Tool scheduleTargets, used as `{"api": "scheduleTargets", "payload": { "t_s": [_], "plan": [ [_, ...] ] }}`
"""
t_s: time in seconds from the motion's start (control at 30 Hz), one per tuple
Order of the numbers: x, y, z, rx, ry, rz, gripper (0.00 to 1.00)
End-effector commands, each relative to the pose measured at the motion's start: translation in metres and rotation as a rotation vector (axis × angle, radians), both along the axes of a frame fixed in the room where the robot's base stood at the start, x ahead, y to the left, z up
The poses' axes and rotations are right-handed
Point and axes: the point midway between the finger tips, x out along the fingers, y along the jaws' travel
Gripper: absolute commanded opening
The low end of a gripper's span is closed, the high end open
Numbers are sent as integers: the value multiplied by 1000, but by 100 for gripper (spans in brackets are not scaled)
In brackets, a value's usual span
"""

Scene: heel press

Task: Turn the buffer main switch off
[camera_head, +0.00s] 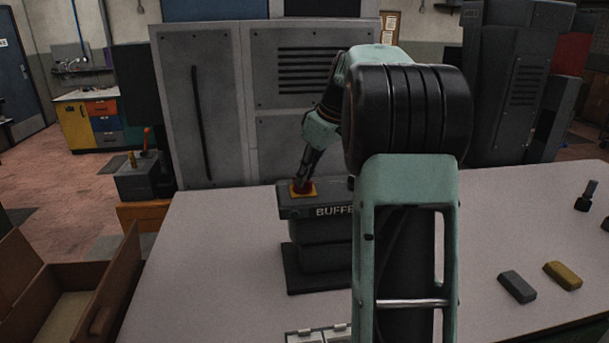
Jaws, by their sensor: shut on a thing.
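The buffer (318,211) is a dark grey machine with "BUFFE" visible on its front; my arm hides the rest of the lettering and its right side. The main switch (303,189) is a red knob on a yellow plate at the left of the buffer's top. My gripper (300,181) reaches down from the upper right, shut on the red knob. The fingers cover part of the knob, so I cannot tell which way it is turned.
The buffer stands on a pale table (210,260). A grey bar (517,287) and a yellow bar (562,275) lie at the right. An open cardboard box (120,280) is at the left. A grey cabinet (200,100) stands behind. The table left of the buffer is clear.

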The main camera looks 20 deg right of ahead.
Motion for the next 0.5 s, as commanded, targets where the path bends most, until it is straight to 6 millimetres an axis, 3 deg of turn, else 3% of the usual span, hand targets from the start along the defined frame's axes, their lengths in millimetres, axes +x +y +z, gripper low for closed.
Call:
{"api": "scheduleTargets", "payload": {
  "t_s": [0.2,0.23,0.37,0.5],
  "plan": [
    [0,0,1,-2,-2,1,0],
    [0,0,1,-2,-2,1,11],
    [0,0,1,-2,-1,0,26],
    [0,0,0,-1,-1,1,27]
  ]
}}
